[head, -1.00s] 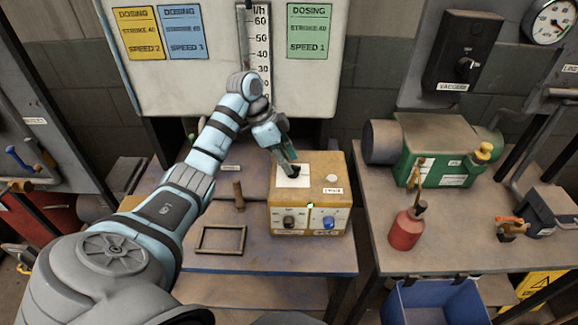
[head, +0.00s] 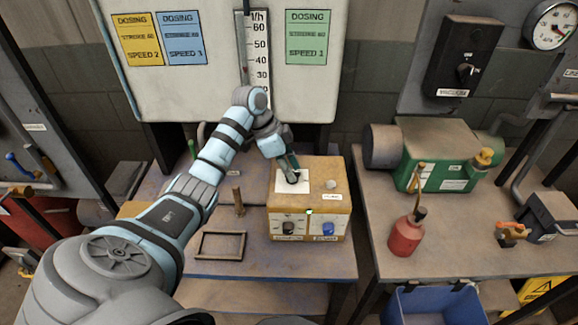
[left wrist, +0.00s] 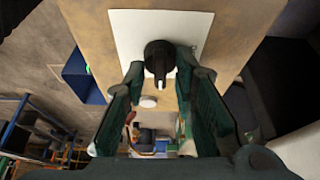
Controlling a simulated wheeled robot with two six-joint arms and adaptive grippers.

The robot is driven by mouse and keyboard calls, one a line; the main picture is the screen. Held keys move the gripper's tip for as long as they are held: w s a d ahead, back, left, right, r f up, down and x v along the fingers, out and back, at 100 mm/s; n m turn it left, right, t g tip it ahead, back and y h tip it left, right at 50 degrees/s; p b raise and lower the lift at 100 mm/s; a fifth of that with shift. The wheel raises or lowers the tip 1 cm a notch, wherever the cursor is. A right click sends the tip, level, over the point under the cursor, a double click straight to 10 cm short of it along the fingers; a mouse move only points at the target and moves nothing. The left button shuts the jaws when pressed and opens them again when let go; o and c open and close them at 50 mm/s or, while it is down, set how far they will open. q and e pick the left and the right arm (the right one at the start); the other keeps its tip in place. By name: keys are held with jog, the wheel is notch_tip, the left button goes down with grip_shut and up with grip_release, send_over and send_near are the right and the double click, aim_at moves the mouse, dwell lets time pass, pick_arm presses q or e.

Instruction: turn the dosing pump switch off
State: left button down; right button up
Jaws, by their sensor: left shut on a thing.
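The dosing pump is a yellow box (head: 338,203) on the bench under the gauge panel. A black rotary knob (left wrist: 159,58) stands on a white plate (head: 308,177) on its top. In the left wrist view the knob carries a pale pointer mark that faces back towards my palm. My left gripper (head: 292,176) reaches down onto this knob, and its green fingertips are shut on it. In the head view the fingers partly hide the knob. The box front has a black knob (head: 289,228), a blue knob (head: 328,229) and a small green light (head: 309,211). My right gripper is not in view.
A small empty frame (head: 221,246) and an upright wooden peg (head: 238,200) stand left of the box. A red oil can (head: 405,237) and a green pump (head: 440,155) stand on the right bench. The gauge panel (head: 225,90) rises behind.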

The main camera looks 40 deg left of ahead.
pick_arm(q)
jog(key=n+p, duration=0.2)
jog(key=p, duration=0.1)
jog(key=n+p, duration=0.1)
jog(key=p, duration=0.1)
jog(key=shift+s+d+r+t+y, duration=0.1)
jog(key=shift+s+d+t+y, duration=0.1)
jog(key=shift+d+t+y, duration=0.15)
jog(key=shift+a+n+y+p, duration=0.1)
jog(key=shift+n+y+p, duration=0.2)
jog(key=shift+n, duration=0.3)
jog(key=shift+f+n+y, duration=0.2)
jog(key=shift+n+y, duration=0.05)
jog(key=shift+n, duration=0.65)
jog(key=n+y, duration=0.1)
jog(key=n, duration=0.3)
jog(key=shift+d+t+y, duration=0.2)
jog(key=shift+t+y, duration=0.15)
jog(key=shift+y, duration=0.05)
jog(key=n+y, duration=0.1)
jog(key=n, duration=0.3)
jog(key=shift+d, duration=0.1)
jog(key=shift+w+n+g+y, duration=0.1)
jog(key=shift+n+g+y, duration=0.45)
jog(key=shift+n, duration=1.05)
jog(key=shift+y, duration=0.25)
